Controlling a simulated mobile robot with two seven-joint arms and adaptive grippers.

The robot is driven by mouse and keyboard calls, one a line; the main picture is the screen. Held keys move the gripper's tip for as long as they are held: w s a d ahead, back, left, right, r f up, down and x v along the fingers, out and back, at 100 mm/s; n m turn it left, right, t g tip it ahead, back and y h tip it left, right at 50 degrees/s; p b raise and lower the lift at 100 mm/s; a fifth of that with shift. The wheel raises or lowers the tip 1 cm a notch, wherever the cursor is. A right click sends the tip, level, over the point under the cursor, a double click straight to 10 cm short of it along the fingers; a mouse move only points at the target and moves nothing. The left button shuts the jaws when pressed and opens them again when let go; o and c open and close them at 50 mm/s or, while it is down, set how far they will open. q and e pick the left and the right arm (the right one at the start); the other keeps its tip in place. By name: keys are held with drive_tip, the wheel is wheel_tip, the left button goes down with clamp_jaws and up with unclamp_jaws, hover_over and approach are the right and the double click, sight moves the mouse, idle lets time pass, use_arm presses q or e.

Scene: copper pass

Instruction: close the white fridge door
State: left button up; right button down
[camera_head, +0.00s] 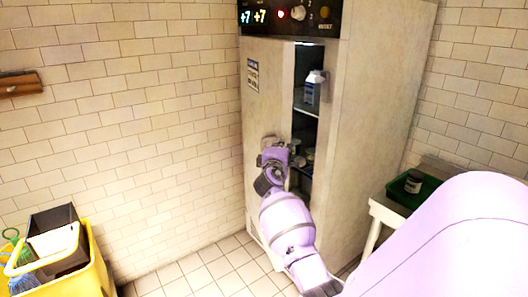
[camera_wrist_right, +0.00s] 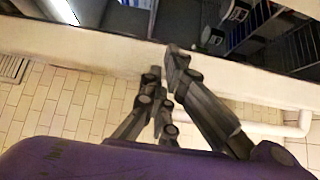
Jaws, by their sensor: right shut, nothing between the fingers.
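The white fridge (camera_head: 375,110) is a tall cream cabinet against the tiled wall. Its door (camera_head: 267,110), with a small label, stands partly open; a dark gap to its right shows shelves and a blue and white carton (camera_head: 311,93). My right gripper (camera_head: 271,150) is shut and empty, in front of the door near the opening. In the right wrist view my right gripper (camera_wrist_right: 166,62) has its fingertips over a pale edge (camera_wrist_right: 110,48), with the dark interior beyond. I cannot tell whether they touch it. My left gripper is not in view.
A black control panel (camera_head: 290,17) tops the fridge. A small table (camera_head: 378,212) with a green tray (camera_head: 401,199) and a jar (camera_head: 413,182) stands to the right. A yellow cart (camera_head: 75,278) stands at lower left. The tiled floor (camera_head: 195,270) between cart and fridge is clear.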

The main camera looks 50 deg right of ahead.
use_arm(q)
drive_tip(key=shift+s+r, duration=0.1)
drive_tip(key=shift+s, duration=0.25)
use_arm(e)
drive_tip(key=s+d, duration=0.3)
drive_tip(key=d, duration=0.4)
drive_tip(key=shift+d, duration=0.4)
drive_tip(key=shift+a+f, duration=0.15)
